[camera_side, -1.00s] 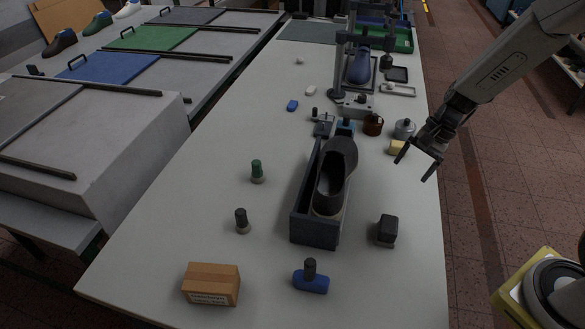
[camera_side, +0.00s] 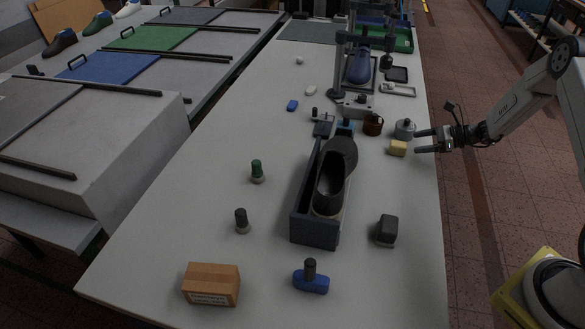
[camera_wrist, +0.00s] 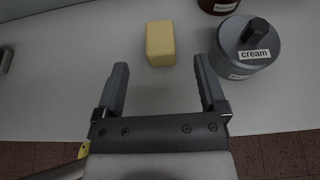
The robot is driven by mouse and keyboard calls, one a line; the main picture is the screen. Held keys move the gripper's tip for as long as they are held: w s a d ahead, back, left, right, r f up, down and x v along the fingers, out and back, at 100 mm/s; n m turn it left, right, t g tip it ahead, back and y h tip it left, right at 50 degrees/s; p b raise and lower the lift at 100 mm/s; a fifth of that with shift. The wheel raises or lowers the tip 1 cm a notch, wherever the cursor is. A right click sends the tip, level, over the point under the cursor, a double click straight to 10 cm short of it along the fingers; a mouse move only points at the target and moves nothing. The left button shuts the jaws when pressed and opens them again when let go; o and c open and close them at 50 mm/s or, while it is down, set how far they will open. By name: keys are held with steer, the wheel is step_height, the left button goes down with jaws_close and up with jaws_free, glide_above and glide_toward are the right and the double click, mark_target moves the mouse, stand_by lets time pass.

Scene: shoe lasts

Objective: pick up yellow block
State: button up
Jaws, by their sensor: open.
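The yellow block (camera_side: 397,148) lies on the white table near its right edge, beside the grey metal cream tin (camera_side: 404,129). My gripper (camera_side: 416,141) is open and level at the table's right edge, its fingers pointing left toward the block. In the wrist view the yellow block (camera_wrist: 160,43) lies ahead of the two spread fingertips, roughly centred between them and apart from both. The gap between my fingers (camera_wrist: 158,78) is empty. The grey tin labelled "cream" (camera_wrist: 250,46) stands just right of the block, close to the right finger.
A brown jar (camera_side: 373,124) stands left of the tin. A dark shoe (camera_side: 333,178) sits in a long grey box (camera_side: 315,232) to the front left. A dark grey block (camera_side: 386,230) lies nearer the front. The table between the yellow block and that grey block is clear.

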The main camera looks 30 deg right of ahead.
mark_target(405, 145)
steer(key=shift+x, duration=1.35)
steer(key=shift+x, duration=2.6)
jaws_close()
